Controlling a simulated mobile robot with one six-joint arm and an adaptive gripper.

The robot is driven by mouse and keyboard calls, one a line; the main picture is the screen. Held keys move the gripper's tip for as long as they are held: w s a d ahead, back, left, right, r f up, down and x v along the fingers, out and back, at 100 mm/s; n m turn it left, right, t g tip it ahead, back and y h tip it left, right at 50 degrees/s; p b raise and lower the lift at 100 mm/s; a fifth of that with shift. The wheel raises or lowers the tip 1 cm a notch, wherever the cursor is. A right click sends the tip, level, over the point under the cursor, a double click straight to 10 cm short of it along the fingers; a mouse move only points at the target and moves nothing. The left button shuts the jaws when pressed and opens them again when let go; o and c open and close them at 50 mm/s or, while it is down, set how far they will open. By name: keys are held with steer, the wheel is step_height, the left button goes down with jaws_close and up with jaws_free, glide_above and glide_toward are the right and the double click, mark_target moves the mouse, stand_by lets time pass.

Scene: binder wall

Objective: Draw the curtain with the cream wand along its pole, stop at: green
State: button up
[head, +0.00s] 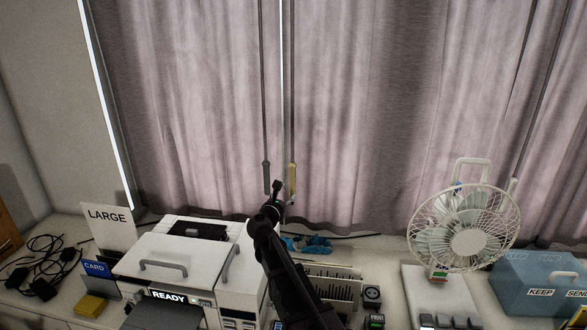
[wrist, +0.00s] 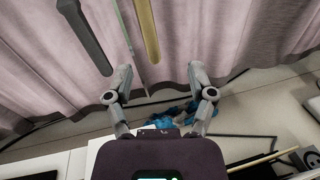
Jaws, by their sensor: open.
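The cream wand (head: 292,178) hangs at the inner edge of the right mauve curtain (head: 390,110). A grey wand (head: 266,178) hangs just left of it, by the left curtain (head: 190,100). My gripper (head: 279,193) is at the wands' lower ends in the head view. In the wrist view my gripper (wrist: 160,76) is open and empty, its fingers spread wide. The cream wand's end (wrist: 147,32) shows ahead, between the fingers across the picture; the grey wand (wrist: 84,38) is outside the left finger. Contact cannot be told. The pole and any green mark on it are out of view.
Below stands a cluttered counter: a white printer (head: 165,258), a LARGE sign (head: 108,228), black cables (head: 45,262), a blue cloth (head: 310,244), a white fan (head: 465,238) and a blue box (head: 540,280). The fan stands close before the right curtain.

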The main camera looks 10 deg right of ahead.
mark_target(291, 175)
steer(key=shift+w+a+r+n+t+y, duration=0.4)
steer(key=shift+w+a+r+n, duration=0.15)
steer(key=shift+w+a+n, duration=0.3)
steer(key=shift+d, duration=0.2)
steer(key=x, duration=1.3)
steer(key=shift+w+d, duration=0.2)
steer(key=shift+d, duration=0.1)
jaws_close()
